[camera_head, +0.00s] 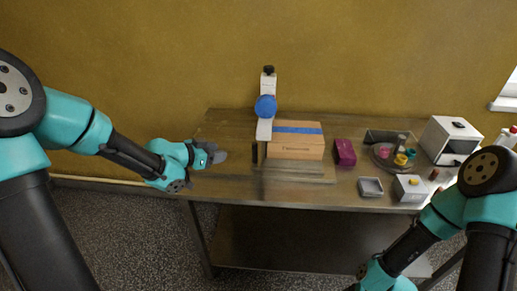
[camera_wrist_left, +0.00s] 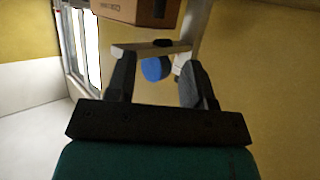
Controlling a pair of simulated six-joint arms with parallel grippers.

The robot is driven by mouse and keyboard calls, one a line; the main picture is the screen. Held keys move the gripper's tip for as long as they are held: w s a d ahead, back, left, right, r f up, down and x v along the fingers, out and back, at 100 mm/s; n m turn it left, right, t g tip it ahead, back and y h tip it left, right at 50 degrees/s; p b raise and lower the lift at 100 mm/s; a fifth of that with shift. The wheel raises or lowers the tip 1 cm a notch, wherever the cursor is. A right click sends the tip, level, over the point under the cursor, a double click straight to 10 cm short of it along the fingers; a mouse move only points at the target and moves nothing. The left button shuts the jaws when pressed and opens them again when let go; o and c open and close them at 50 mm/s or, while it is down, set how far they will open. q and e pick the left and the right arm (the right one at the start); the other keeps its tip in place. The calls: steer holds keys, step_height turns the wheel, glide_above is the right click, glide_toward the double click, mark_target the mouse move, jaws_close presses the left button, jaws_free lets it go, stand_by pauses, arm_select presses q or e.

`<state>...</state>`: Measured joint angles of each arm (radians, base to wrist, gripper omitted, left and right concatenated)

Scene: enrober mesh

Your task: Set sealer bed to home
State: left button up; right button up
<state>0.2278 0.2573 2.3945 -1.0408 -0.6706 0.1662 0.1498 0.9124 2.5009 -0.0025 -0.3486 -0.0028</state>
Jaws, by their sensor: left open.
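A carton sealer stands at the table's middle: a white post (camera_head: 268,85) with a black knob on top and a blue round part (camera_head: 265,107). The sealer bed (camera_head: 310,180), a low grey base with rails, lies in front; much of it is under the brown carton (camera_head: 296,153), which has blue tape along its top. My left gripper (camera_head: 222,156) is open and empty, left of the sealer and apart from it. In the left wrist view its fingers (camera_wrist_left: 158,78) are spread, with the blue part (camera_wrist_left: 152,68) and carton (camera_wrist_left: 130,9) beyond. My right gripper is out of frame.
A magenta box (camera_head: 344,153) stands right of the carton. Beyond it are a dark tray (camera_head: 376,137) with small coloured items, a small grey dish (camera_head: 370,187), a white box with a yellow button (camera_head: 409,187) and a white machine (camera_head: 448,139). The table's left end (camera_head: 228,127) is clear.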

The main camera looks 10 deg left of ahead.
mark_target(255, 148)
arm_select(q)
steer(key=shift+w+f, duration=0.1)
steer(key=x, duration=1.7)
steer(key=shift+f, duration=0.1)
jaws_close()
